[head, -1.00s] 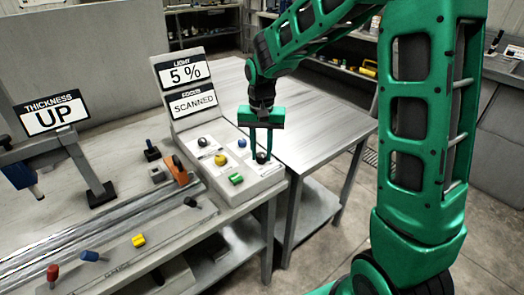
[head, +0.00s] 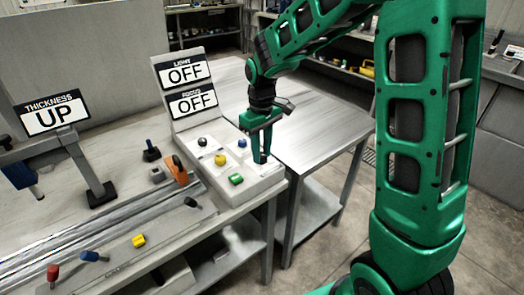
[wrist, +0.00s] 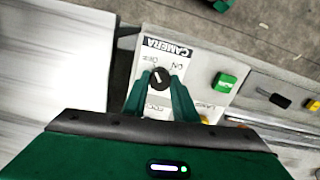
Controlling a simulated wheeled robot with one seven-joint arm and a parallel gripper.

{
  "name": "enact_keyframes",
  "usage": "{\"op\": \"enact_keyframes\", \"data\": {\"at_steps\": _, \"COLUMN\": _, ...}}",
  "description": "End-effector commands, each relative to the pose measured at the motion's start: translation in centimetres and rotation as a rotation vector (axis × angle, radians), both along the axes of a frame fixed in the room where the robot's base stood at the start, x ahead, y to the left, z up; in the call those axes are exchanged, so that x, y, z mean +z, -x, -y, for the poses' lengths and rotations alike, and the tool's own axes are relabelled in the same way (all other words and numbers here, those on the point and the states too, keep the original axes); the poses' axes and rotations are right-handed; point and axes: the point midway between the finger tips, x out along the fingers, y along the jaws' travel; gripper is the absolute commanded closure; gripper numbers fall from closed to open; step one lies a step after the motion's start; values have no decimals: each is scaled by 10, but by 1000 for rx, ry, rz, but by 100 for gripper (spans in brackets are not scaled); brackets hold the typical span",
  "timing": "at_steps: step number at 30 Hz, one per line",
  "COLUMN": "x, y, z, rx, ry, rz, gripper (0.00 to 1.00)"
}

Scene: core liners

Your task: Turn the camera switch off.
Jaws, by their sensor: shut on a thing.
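The camera switch (wrist: 159,78) is a black round knob with a white pointer mark, on a white plate labelled CAMERA (wrist: 166,47) in the wrist view. My gripper (wrist: 157,88) has its two green fingers on either side of the knob, shut on it. In the head view my gripper (head: 262,158) reaches down to the right end of the sloped control box (head: 263,184), and its fingers hide the knob there. The upper display (head: 186,72) reads LIGHT OFF and the lower display (head: 193,102) reads FOCUS OFF.
The box also carries a black knob (head: 202,142), a yellow knob (head: 220,159), a blue knob (head: 242,142) and a green knob (head: 235,179). A THICKNESS UP sign (head: 52,115) stands at left. A bare metal table (head: 320,125) lies behind the box.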

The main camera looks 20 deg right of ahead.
Motion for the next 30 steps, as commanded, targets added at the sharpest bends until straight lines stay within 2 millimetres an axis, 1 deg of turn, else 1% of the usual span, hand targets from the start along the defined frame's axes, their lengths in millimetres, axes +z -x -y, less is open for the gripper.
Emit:
{"op": "enact_keyframes", "data": {"at_steps": 1, "x": 3, "y": -5, "z": 0, "rx": 24, "ry": -1, "rz": 14, "gripper": 97}}
{"op": "enact_keyframes", "data": {"at_steps": 10, "x": 3, "y": -5, "z": 1, "rx": 131, "ry": 1, "rz": 15, "gripper": 97}}
{"op": "enact_keyframes", "data": {"at_steps": 26, "x": 3, "y": -5, "z": 3, "rx": 149, "ry": 3, "rz": 15, "gripper": 97}}
{"op": "enact_keyframes", "data": {"at_steps": 27, "x": 3, "y": -5, "z": 3, "rx": 149, "ry": 3, "rz": 15, "gripper": 70}}
{"op": "enact_keyframes", "data": {"at_steps": 29, "x": 3, "y": -5, "z": 3, "rx": 149, "ry": 3, "rz": 13, "gripper": 56}}
{"op": "enact_keyframes", "data": {"at_steps": 30, "x": 2, "y": -4, "z": 3, "rx": 150, "ry": 2, "rz": 11, "gripper": 56}}
